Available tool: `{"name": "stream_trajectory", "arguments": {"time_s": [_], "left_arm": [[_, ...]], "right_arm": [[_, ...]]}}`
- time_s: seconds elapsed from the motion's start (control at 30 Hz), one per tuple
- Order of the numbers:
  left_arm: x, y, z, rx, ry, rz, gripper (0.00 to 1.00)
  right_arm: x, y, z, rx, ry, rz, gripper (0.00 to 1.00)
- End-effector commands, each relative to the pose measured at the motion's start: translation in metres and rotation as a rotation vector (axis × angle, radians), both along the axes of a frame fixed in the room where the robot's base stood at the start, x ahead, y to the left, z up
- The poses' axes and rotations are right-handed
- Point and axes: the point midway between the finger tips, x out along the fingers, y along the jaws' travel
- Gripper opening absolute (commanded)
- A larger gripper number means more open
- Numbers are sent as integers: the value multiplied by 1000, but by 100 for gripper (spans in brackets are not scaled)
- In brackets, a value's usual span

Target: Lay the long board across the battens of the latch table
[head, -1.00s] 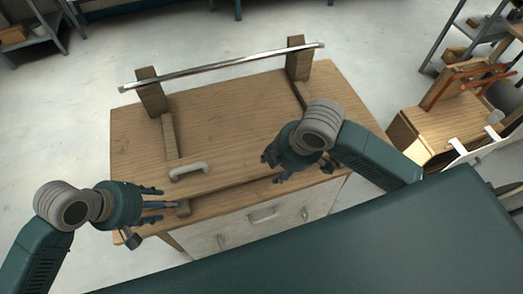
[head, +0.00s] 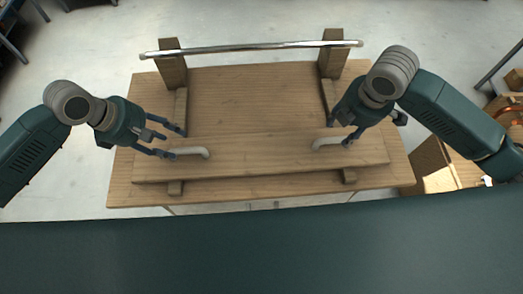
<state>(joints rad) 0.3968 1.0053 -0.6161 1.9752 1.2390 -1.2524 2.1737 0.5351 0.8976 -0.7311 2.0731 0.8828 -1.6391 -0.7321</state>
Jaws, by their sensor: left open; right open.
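The long board (head: 260,158) is wooden, with two pale handles on top, a left handle (head: 192,152) and a right handle (head: 328,143). It lies across the two battens of the latch table (head: 260,190). My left gripper (head: 177,142) is open at the outer end of the left handle. My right gripper (head: 345,132) is open by the outer end of the right handle. Whether either finger touches a handle is unclear.
A metal bar (head: 252,47) rests across two wooden posts, the left post (head: 172,68) and the right post (head: 333,60), at the table's back. A wooden bench (head: 432,168) stands at the right. A dark green surface fills the foreground.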

Motion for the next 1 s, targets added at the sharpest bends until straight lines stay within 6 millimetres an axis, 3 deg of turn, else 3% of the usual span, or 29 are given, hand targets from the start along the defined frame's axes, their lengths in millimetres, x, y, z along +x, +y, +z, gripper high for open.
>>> {"name": "stream_trajectory", "arguments": {"time_s": [0.3,0.5,0.97,1.0], "left_arm": [[10,-23,-53,-1,2,-1,48],[15,-32,-76,0,0,0,48],[17,-36,-85,1,-2,-1,48],[17,-36,-85,1,-1,-2,40]], "right_arm": [[10,1,-58,0,4,-1,46],[15,0,-83,0,2,-1,46],[17,1,-92,0,0,1,46],[17,1,-92,0,0,1,38]]}}
